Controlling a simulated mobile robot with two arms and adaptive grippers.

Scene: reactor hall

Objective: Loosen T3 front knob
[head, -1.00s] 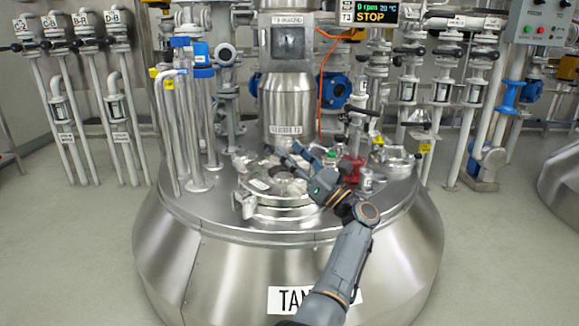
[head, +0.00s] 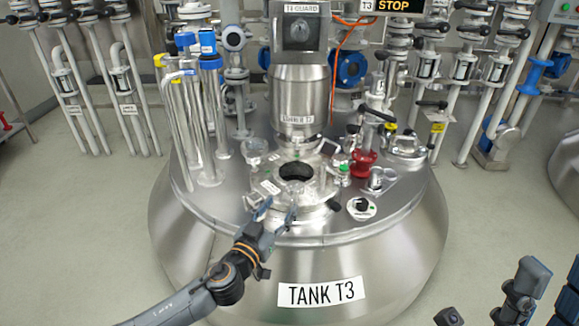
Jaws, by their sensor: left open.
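Tank T3 (head: 235,240) stands in the middle with a round hatch (head: 305,216) on its sloped steel top. A small grey knob-like part (head: 293,188) at the hatch's front looks like the front knob, but its details are blurred. My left gripper (head: 279,207) is open at the front rim of the hatch, its two fingers apart and pointing toward this part. I cannot tell whether they touch it. Parts of my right gripper (head: 548,280) seem to show at the lower right corner, far from the hatch and partly cut off.
A steel column (head: 300,95) rises behind the hatch. Blue-capped pipes (head: 208,120) stand at its left. A red fitting (head: 363,162) and a black dial on a white disc (head: 361,208) sit at its right. The tank's front slope is otherwise clear.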

